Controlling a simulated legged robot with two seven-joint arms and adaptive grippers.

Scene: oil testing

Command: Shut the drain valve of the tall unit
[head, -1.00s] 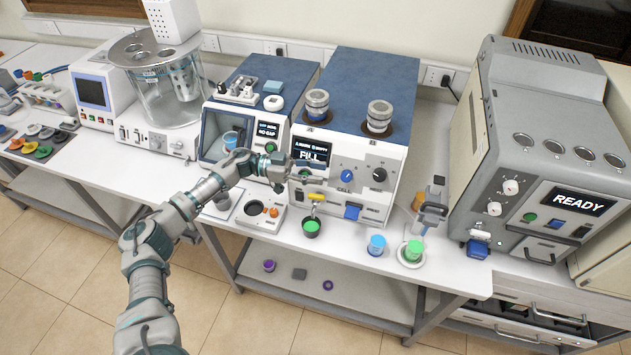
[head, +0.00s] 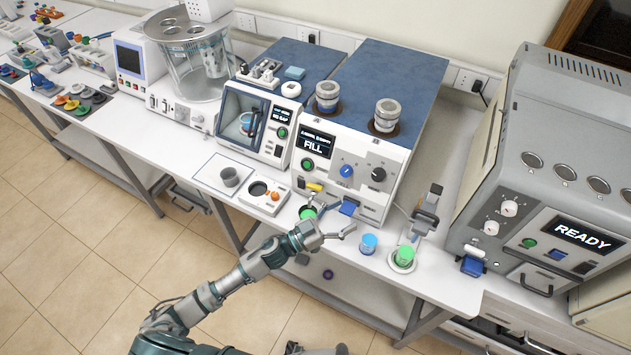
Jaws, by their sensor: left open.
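The tall unit (head: 385,158) has a blue top, a white front and a screen reading "FILL". Its drain valve has a yellow handle (head: 314,187) low on the front left, lying nearly level across the picture. A dark cup with green contents (head: 307,212) stands below it, partly hidden by my gripper. My left gripper (head: 345,221) is open and empty, in front of the unit's lower front, to the right of and below the handle. It appears apart from the handle. My right gripper is not in view.
A blue cup (head: 369,243) and a green cup on a round stand (head: 403,258) are right of my gripper. A white block with a round hole (head: 262,194) and a grey cup (head: 230,176) are left. A grey machine reading "READY" (head: 545,190) stands right.

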